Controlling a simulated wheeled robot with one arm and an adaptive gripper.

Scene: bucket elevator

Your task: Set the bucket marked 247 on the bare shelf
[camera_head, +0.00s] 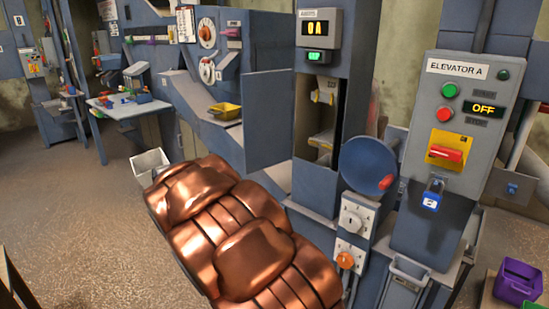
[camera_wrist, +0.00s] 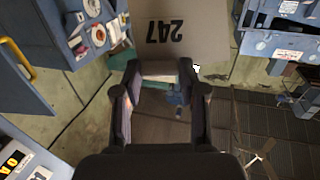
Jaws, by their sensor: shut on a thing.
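In the wrist view a pale grey-beige bucket marked 247 (camera_wrist: 190,48) fills the top middle, its number upside down in the picture. My gripper (camera_wrist: 160,80) is shut on a pale part at the bucket's near edge, between its two dark fingers. In the head view a pale open bucket (camera_head: 149,161) shows just beyond my copper-coloured arm; no number is readable on it there. The arm hides my gripper in that view. I cannot tell which surface is the bare shelf.
The elevator casing has an open door (camera_head: 268,118) with pale buckets inside (camera_head: 322,140). The control panel (camera_head: 464,110) reads OFF and carries a blue padlock (camera_head: 432,195). A purple bin (camera_head: 518,280) stands at right. Floor at left is clear.

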